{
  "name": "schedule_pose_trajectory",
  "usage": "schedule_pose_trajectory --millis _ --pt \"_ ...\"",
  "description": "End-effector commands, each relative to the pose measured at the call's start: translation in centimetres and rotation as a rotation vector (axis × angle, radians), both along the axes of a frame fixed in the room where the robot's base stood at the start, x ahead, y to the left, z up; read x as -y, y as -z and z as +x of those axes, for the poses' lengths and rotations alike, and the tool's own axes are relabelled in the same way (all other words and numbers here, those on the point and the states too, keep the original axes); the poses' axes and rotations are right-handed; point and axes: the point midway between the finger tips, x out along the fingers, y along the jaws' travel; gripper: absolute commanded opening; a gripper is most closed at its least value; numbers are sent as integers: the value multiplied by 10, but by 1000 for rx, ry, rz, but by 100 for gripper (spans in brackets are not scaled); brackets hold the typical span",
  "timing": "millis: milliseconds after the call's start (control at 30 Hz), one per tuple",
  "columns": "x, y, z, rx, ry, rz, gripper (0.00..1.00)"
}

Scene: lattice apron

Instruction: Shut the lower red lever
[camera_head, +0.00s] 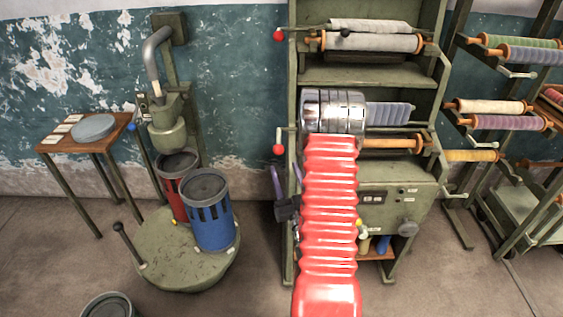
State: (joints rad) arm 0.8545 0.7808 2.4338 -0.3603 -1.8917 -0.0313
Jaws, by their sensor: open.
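The lower red lever (278,150) is a red ball knob on a short pale arm at the left side of the green roller machine (350,73). The knob hangs below the arm's pivot. A second red lever (279,35) sits higher on the same side. My gripper (286,170) appears just below the lower knob, with two purple fingers spread apart and pointing up. The fingers look empty. I cannot tell whether they touch the knob. My red ribbed arm covers the middle of the machine.
To the left, a red bin (171,188) and a blue bin (209,228) stand on a round green base (170,272). A small wooden table (60,145) stands by the wall. Roller racks (500,106) stand at the right. Floor shows between the round base and the machine.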

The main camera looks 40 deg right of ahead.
Motion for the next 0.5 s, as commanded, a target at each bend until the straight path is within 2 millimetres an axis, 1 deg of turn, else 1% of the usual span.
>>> schedule_pose_trajectory --millis 33,200,333,500 --pt "-4 4 -8 -4 2 4 47" --pt "-15 10 -28 -3 1 2 47" --pt "-20 11 -36 -1 0 2 47" --pt "-21 11 -37 0 -1 1 47"
